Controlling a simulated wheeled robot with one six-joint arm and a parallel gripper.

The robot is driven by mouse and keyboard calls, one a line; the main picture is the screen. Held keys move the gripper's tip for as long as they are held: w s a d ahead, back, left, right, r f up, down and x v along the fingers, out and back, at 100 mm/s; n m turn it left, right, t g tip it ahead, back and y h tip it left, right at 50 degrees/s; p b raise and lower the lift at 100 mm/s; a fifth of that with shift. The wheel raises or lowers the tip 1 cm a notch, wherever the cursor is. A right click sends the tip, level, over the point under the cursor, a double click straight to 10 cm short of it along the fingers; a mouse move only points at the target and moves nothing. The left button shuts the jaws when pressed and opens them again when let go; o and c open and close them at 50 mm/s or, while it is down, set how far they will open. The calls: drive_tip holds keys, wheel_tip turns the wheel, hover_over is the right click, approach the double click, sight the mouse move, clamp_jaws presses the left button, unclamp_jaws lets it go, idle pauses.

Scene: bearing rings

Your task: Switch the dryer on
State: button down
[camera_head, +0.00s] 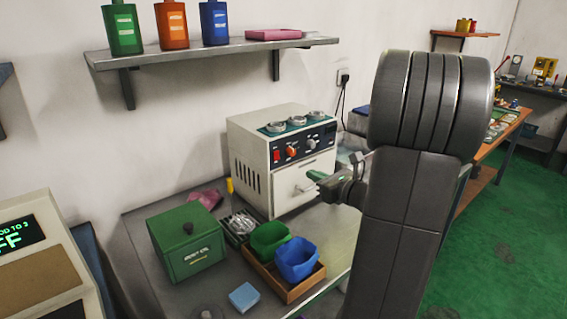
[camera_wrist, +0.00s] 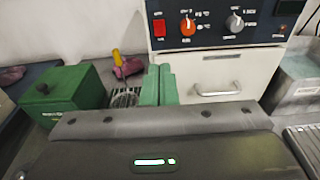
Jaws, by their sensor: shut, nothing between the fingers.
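The dryer (camera_head: 249,165) is a cream box on the bench, with a dark control panel on its upper front. The panel bears a red switch (camera_head: 277,155), an orange knob (camera_head: 292,151) and a grey knob (camera_head: 311,143). In the wrist view the red switch (camera_wrist: 159,28) is above the fingers, at the panel's left end. Below the panel is a closed front with a handle (camera_wrist: 218,89). My gripper (camera_head: 313,176), with green fingers, is shut and empty in front of the dryer, below panel height. The fingers also show in the wrist view (camera_wrist: 158,85). Whether they touch the dryer cannot be told.
Several metal rings (camera_head: 297,120) lie on top of the dryer. A shelf (camera_head: 200,54) hangs above.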

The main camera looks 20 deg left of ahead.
sight(277, 159)
drive_tip(key=shift+a, duration=0.1)
drive_tip(key=p+x, duration=0.2)
drive_tip(key=x, duration=1.1)
drive_tip(key=shift+w+a+f, duration=0.15)
drive_tip(key=shift+w+a, duration=0.15)
drive_tip(key=shift+a+f+b, duration=0.15)
drive_tip(key=shift+b, duration=0.2)
drive_tip(key=f+b+v, duration=0.2)
drive_tip(key=f+v, duration=0.1)
drive_tip(key=v, duration=1)
drive_tip(key=shift+s+d, duration=0.25)
drive_tip(key=shift+d, duration=0.2)
